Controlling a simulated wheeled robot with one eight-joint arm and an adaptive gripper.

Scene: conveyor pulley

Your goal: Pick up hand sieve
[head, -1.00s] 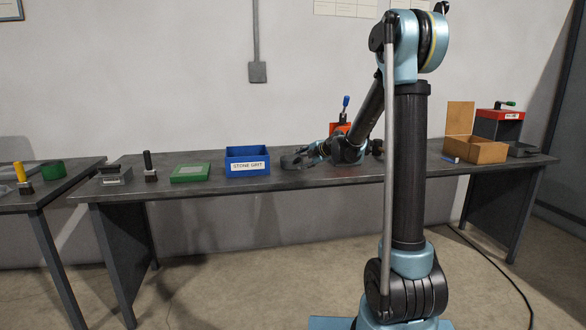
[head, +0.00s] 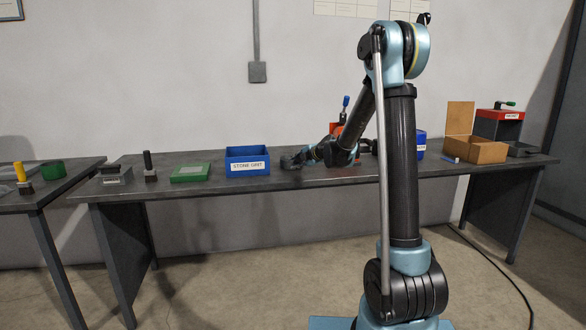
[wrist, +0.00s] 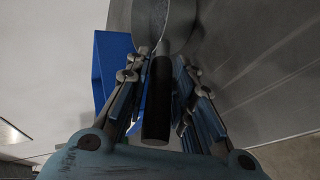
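The hand sieve shows in the wrist view as a black cylindrical handle (wrist: 157,98) joined to a grey round head (wrist: 150,18) at the top edge. The handle lies between the two fingers of my gripper (wrist: 162,75). Narrow gaps appear between the fingers and the handle, so the gripper looks open around it. In the head view my gripper (head: 298,160) is low at the table top, just right of the blue stone unit box (head: 247,166). The sieve is too dark and small there to make out clearly.
On the grey table (head: 220,187), a green tray (head: 190,173) and a black-handled tool (head: 150,165) stand left of the blue box. A second blue bin (head: 421,146) is partly hidden behind my arm.

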